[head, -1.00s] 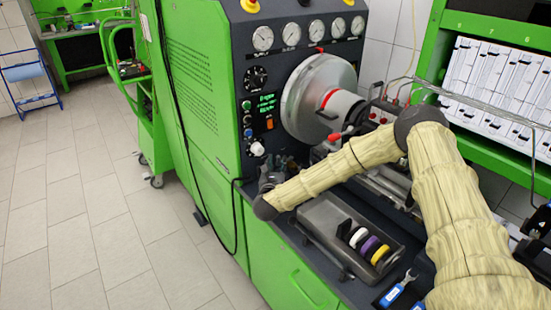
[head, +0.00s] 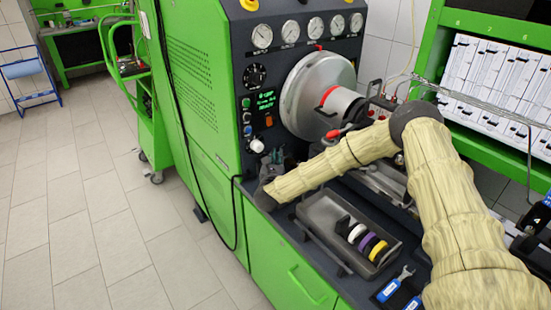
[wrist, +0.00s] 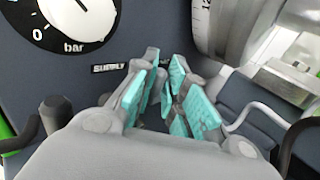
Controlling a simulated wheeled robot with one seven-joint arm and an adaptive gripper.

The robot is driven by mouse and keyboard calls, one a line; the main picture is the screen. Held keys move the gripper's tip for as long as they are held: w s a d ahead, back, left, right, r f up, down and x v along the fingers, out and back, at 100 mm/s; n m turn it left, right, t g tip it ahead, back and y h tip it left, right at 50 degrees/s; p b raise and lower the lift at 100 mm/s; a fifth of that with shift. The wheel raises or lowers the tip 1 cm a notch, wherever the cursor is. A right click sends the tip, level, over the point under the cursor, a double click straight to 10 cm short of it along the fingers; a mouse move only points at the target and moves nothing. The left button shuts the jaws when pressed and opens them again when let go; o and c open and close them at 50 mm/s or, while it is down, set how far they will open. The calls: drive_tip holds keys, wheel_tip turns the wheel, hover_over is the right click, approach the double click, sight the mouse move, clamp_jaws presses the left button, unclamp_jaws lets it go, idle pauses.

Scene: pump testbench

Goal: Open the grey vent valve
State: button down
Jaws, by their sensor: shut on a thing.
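A bar gauge (wrist: 80,22) sits up left in the wrist view. A black-knobbed lever (wrist: 56,114) stands left of the fingers, and a dark lever (wrist: 292,142) right. A grey tray (head: 325,222) with several coloured rings is below my forearm. A large metal drum (head: 310,95) is close above.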

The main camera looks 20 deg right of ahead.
drive_tip(key=n+y+b, duration=0.1)
drive_tip(key=b, duration=0.1)
drive_tip(key=s+d+n+t+y+b, duration=0.1)
drive_tip(key=y, duration=0.1)
drive_tip(key=n+y+b, duration=0.1)
drive_tip(key=b, duration=0.1)
drive_tip(key=shift+s+d+b, duration=0.3)
drive_tip(key=shift+b, duration=0.05)
drive_tip(key=shift+r, duration=0.1)
drive_tip(key=c, duration=1.4)
unclamp_jaws()
drive_tip(key=shift+c, duration=0.2)
drive_tip(key=shift+a, duration=0.1)
